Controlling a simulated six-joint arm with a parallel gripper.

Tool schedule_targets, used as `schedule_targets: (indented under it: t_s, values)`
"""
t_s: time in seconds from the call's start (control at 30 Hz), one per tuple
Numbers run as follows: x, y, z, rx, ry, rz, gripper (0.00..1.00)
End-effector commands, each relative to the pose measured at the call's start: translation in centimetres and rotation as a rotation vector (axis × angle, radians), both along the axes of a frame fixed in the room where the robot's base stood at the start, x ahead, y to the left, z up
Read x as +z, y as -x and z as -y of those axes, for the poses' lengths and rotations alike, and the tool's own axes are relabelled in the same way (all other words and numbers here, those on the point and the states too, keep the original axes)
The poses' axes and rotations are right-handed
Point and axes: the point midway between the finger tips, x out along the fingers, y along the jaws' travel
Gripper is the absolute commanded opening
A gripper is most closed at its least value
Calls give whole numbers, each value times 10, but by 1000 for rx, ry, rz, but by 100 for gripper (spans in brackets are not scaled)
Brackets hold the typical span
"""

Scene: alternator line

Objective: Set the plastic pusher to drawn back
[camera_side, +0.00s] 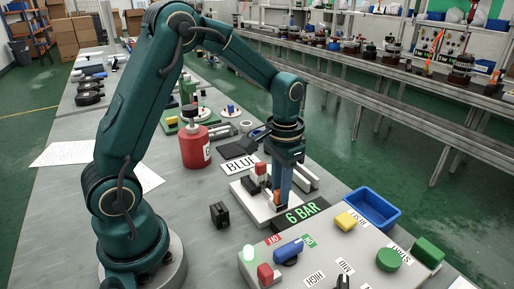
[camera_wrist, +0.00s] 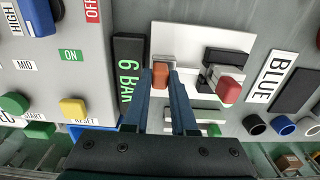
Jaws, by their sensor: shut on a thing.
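My gripper (camera_wrist: 160,80) points down over a white base plate (camera_wrist: 195,32). Its two blue fingers are closed on the sides of a small orange-brown block (camera_wrist: 160,71), which I take to be the plastic pusher. In the side view the block (camera_side: 277,197) shows partly behind the fingers, low over the plate (camera_side: 254,208). A grey piece sits around the block's far end in the wrist view. A red knob (camera_wrist: 229,90) on a black and grey mechanism stands on the same plate, apart from the fingers. The fingers hide part of the block.
A black "6 BAR" display (camera_side: 300,212) lies close beside the plate. A grey control panel (camera_side: 330,250) with coloured buttons and switches stands in front. A blue bin (camera_side: 372,208), a red bottle (camera_side: 194,146) and a small black block (camera_side: 220,214) are nearby.

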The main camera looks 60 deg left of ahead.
Motion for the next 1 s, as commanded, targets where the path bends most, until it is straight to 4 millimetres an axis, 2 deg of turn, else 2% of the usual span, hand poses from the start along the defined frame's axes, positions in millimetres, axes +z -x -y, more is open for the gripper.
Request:
schedule_targets:
  t_s: [0.2,0.23,0.3,0.67,1.0]
  values:
    - [1,-1,5,2,13,3,0]
    - [1,-1,5,2,13,3,32]
    - [1,-1,5,1,12,3,55]
    - [4,-1,4,2,9,3,55]
    - [46,-1,4,2,10,5,55]
